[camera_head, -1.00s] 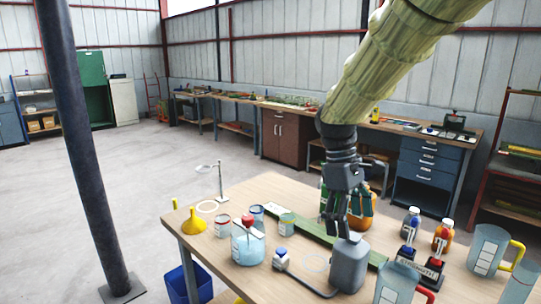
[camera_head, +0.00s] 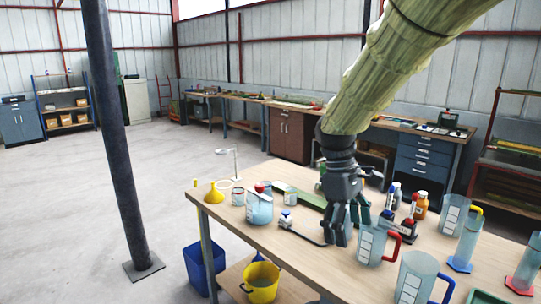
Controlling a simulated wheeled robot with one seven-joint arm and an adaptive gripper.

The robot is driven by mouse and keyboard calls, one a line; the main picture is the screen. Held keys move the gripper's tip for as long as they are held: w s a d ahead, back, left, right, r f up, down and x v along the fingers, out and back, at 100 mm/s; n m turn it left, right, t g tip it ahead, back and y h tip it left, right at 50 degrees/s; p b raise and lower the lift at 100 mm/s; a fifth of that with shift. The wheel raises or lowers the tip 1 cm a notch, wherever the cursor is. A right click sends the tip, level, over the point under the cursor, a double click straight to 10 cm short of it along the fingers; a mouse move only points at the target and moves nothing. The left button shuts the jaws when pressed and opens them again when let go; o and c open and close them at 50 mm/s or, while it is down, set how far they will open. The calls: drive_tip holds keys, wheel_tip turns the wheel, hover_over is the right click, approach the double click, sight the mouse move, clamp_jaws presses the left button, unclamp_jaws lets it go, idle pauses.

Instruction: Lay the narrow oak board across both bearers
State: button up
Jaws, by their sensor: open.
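I cannot make out a narrow oak board or a pair of bearers in this view. My gripper (camera_head: 349,234) hangs fingers down over the right part of the wooden bench (camera_head: 265,232). Its fingers are apart and I see nothing between them. A long green strip (camera_head: 311,199) lies on the bench behind and left of my gripper, and the gripper hides part of it. Long pieces lie on the far wall benches (camera_head: 295,104), too small to identify.
A dark post (camera_head: 124,170) stands left. A blue bin (camera_head: 204,262) and yellow bucket (camera_head: 261,283) are below. Open floor lies left.

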drive_tip(key=s+d+f+m+y, duration=0.1)
drive_tip(key=s+f, duration=0.2)
drive_tip(key=f, duration=0.9)
drive_tip(key=s+f+m, duration=0.2)
drive_tip(key=f, duration=1)
drive_tip(key=s+d+f+m+y, duration=0.1)
drive_tip(key=s+f, duration=0.2)
drive_tip(key=f, duration=0.9)
drive_tip(key=s+d+f+m+t, duration=0.1)
drive_tip(key=s+f+m, duration=0.1)
drive_tip(key=s+f, duration=0.7)
drive_tip(key=s+d+f+m+t, duration=0.1)
drive_tip(key=s+d+f+m, duration=0.1)
drive_tip(key=s+f, duration=0.7)
drive_tip(key=s+m, duration=0.1)
drive_tip(key=s, duration=0.5)
drive_tip(key=shift+s+m, duration=0.3)
drive_tip(key=shift+s, duration=0.1)
drive_tip(key=shift+c, duration=0.3)
